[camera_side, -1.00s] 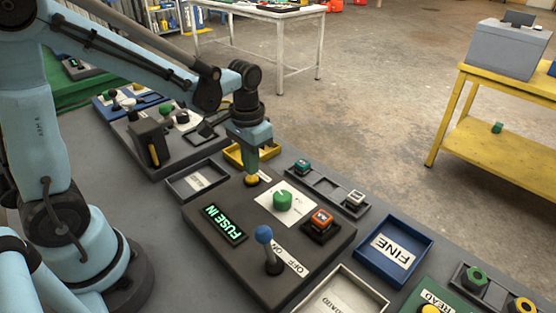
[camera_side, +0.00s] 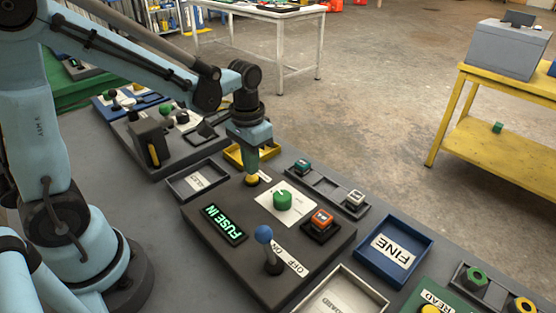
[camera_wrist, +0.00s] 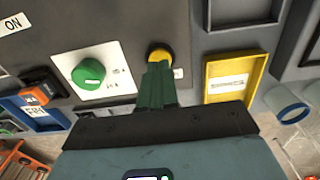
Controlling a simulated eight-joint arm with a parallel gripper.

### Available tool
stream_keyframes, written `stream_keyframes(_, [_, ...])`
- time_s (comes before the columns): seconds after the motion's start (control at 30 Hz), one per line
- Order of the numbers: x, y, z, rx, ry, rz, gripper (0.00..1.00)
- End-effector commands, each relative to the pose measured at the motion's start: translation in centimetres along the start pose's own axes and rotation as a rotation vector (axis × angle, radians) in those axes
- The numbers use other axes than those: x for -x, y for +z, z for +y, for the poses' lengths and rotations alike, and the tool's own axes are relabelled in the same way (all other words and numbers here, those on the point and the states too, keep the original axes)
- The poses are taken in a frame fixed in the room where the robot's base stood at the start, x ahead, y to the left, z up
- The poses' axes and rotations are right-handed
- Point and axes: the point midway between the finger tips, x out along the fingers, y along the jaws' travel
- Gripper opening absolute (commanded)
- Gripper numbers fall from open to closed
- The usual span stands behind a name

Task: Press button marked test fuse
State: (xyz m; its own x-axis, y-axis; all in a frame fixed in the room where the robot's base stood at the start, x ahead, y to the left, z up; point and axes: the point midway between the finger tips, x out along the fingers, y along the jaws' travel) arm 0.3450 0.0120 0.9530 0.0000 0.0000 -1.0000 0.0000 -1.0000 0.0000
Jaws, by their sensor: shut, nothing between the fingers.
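A yellow button (camera_side: 252,181) sits on the dark panel box (camera_side: 225,262) near its back left corner. It also shows in the wrist view (camera_wrist: 160,52), partly hidden behind my fingers. My gripper (camera_side: 252,172) is shut and empty, pointing down with its tips at the button top; in the wrist view the shut fingers (camera_wrist: 157,70) reach the button's near edge. They look to be touching it, but how far it is pressed I cannot tell. A label beside the button is mostly hidden. The panel display (camera_side: 225,224) reads "FUSE IN" in green.
The panel also carries a green knob (camera_side: 283,200), an orange block in a socket (camera_side: 321,219) and a blue-tipped lever (camera_side: 265,236) by ON/OFF labels. A yellow tray (camera_side: 236,158), a grey tray (camera_side: 197,181) and a blue FINE tray (camera_side: 395,250) stand around it.

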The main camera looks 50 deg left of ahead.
Motion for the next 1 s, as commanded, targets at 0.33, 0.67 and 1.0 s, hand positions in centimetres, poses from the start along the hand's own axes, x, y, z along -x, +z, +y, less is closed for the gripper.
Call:
stream_keyframes(0.33, [-0.4,0.0,0.0,0.0,0.0,0.0,0.0])
stream_keyframes(0.67, [-1.0,0.0,0.0,0.0,0.0,0.0,0.0])
stream_keyframes(1.0, [-1.6,0.0,0.0,0.0,0.0,0.0,0.0])
